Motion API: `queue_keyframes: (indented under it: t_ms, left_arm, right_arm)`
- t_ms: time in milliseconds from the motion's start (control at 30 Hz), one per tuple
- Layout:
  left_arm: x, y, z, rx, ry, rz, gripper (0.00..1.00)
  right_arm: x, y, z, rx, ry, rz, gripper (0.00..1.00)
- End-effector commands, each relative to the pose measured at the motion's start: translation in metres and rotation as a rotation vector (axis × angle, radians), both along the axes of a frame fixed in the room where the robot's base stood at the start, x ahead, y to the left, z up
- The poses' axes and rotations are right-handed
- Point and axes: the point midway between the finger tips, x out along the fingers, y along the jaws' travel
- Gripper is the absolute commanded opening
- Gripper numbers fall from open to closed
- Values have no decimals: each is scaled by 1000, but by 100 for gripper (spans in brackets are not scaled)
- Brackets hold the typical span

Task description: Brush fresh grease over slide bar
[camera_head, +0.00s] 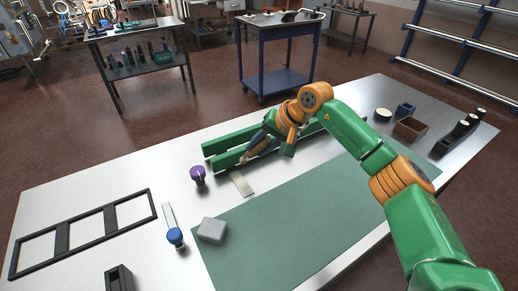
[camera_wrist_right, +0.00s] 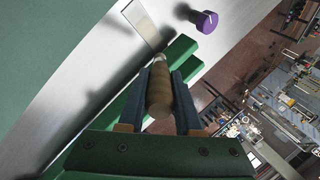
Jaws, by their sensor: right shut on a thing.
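My right gripper (camera_head: 264,146) is low over the green bars at the back of the table. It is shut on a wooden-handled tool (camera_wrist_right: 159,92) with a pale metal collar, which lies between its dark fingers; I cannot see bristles. Two long parallel green bars (camera_head: 228,142) lie on the table, partly hidden by the gripper and arm; they also show in the wrist view (camera_wrist_right: 183,50). I cannot tell which part is the slide bar, or whether the tool touches it. A flat pale metal strip (camera_head: 242,183) lies just in front of the bars. My left gripper is not in view.
A purple-topped knob (camera_head: 197,174), a blue-capped tool (camera_head: 175,236), a grey block (camera_head: 212,230) and a black frame (camera_head: 84,233) stand on the left. A green mat (camera_head: 290,210) covers the front. A brown box (camera_head: 410,129) and small containers stand at right.

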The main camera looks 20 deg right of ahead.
Motion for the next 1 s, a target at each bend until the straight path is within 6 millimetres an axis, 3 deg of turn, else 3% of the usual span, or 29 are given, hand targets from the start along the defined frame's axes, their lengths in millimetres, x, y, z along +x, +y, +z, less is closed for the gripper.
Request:
queue_keyframes:
  t_ms: [67, 367, 633, 1000]
  left_arm:
    - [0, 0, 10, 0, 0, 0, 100]
    - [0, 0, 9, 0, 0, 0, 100]
    - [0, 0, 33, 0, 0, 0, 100]
    - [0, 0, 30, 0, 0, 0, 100]
  right_arm:
    - [0, 0, 13, 0, -1, -1, 0]
    - [0, 0, 12, 1, -1, 0, 0]
    - [0, 0, 43, 0, -1, 0, 0]
    - [0, 0, 40, 1, -1, 0, 0]
